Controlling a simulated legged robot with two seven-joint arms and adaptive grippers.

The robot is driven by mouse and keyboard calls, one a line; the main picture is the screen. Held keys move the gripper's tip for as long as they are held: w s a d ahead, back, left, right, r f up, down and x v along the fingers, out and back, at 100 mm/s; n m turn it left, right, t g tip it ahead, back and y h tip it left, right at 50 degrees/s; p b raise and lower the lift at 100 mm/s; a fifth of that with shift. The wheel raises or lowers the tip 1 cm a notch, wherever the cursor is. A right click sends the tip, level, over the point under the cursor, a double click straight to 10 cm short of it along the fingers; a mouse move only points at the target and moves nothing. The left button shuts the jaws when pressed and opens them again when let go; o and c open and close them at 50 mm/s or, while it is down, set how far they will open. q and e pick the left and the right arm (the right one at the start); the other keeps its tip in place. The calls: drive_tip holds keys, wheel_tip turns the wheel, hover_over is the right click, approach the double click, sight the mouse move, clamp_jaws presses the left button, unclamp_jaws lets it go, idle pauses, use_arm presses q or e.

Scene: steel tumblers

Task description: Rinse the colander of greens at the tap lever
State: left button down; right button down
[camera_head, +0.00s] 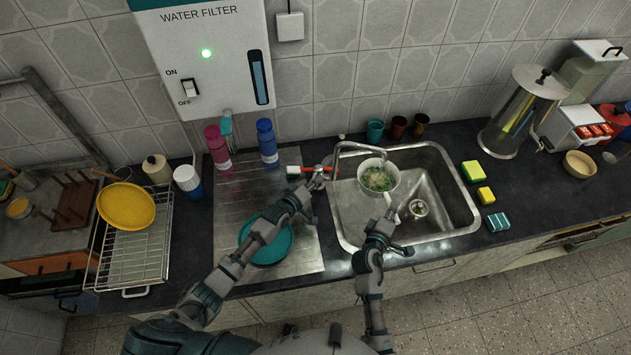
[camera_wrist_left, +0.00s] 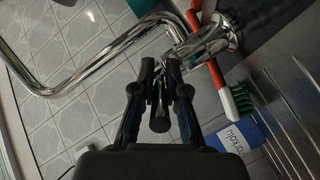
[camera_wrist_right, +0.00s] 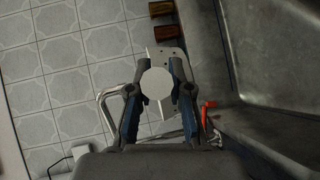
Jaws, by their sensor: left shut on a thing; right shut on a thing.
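The white colander (camera_head: 396,188) with greens (camera_head: 378,179) is in the left part of the sink, under the curved tap spout (camera_head: 352,146). My right gripper (camera_head: 388,222) is shut on its handle; in the right wrist view the pale round handle end (camera_wrist_right: 156,83) sits between the fingers (camera_wrist_right: 159,90). My left gripper (camera_head: 318,186) is at the tap base, left of the sink. In the left wrist view its fingers (camera_wrist_left: 161,72) are shut on the tap lever (camera_wrist_left: 160,112), beside the chrome tap body (camera_wrist_left: 205,42). I cannot make out running water.
The steel sink (camera_head: 455,205) has free room right of the colander, around the drain (camera_head: 419,208). A red-handled brush (camera_head: 305,170) lies close to my left gripper. A teal bowl (camera_head: 268,246) sits under my left forearm. Sponges (camera_head: 472,172) lie right of the sink.

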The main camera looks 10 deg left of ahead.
use_arm(q)
drive_tip(key=shift+w+a, duration=0.1)
drive_tip(key=shift+a, duration=0.4)
drive_tip(key=shift+d+r, duration=0.1)
drive_tip(key=shift+d, duration=0.4)
drive_tip(key=c, duration=1.2)
unclamp_jaws()
drive_tip(key=shift+c, duration=0.2)
drive_tip(key=shift+o, duration=0.3)
drive_tip(key=shift+a, duration=0.55)
drive_tip(key=v, duration=1.2)
drive_tip(key=shift+a+f, duration=0.2)
drive_tip(key=shift+f, duration=0.1)
